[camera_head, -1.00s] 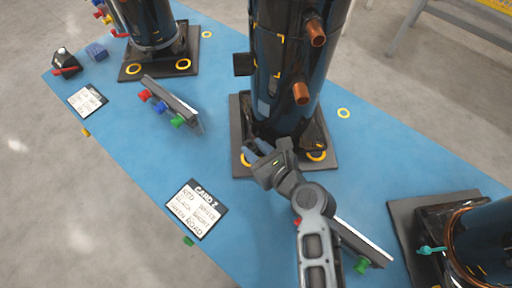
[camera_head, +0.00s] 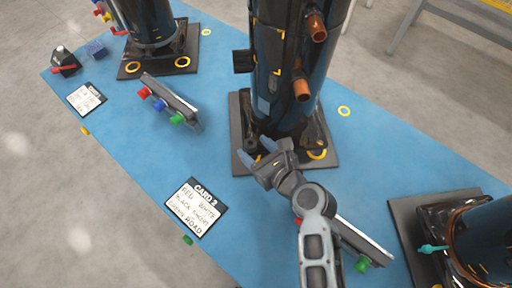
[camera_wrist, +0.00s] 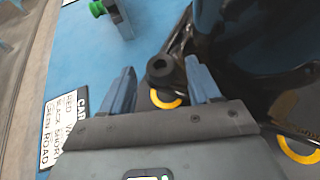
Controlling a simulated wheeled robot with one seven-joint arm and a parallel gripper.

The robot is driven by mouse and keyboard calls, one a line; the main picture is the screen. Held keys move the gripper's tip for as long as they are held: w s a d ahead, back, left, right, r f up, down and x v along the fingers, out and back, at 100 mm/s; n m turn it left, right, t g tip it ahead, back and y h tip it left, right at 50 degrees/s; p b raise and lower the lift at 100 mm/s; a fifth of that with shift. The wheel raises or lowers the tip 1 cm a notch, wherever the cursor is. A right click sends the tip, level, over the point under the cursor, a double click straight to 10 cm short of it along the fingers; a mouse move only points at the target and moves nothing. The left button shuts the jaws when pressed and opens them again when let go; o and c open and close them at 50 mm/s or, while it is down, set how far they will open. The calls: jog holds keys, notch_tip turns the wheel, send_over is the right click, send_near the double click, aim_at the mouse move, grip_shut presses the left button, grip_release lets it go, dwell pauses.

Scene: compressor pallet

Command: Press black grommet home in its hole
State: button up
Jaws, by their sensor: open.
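The black grommet (camera_wrist: 160,68) is a dark round piece with a central recess in the wrist view. It is between and just beyond the fingertips, with a gap on both sides. A yellow ring (camera_wrist: 166,99) shows partly just below it, at the foot of the middle compressor (camera_head: 288,70). I cannot tell how deep the grommet sits in its hole. My gripper (camera_head: 256,152) has its two blue fingers spread and empty, at the front left corner of that compressor's base plate (camera_head: 241,122). In the head view the grommet cannot be made out clearly.
Copper stubs (camera_head: 302,90) stick out of the compressor. A rack with red, blue and green pieces (camera_head: 170,100) lies left; another rack (camera_head: 362,242) is beside my arm. A written card (camera_head: 196,207) lies on the blue mat. Open mat (camera_head: 140,150) lies to the left.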

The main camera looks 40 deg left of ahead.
jog(key=v, duration=0.7)
jog(key=shift+d, duration=0.2)
jog(key=shift+r, duration=0.1)
jog(key=shift+s, duration=0.1)
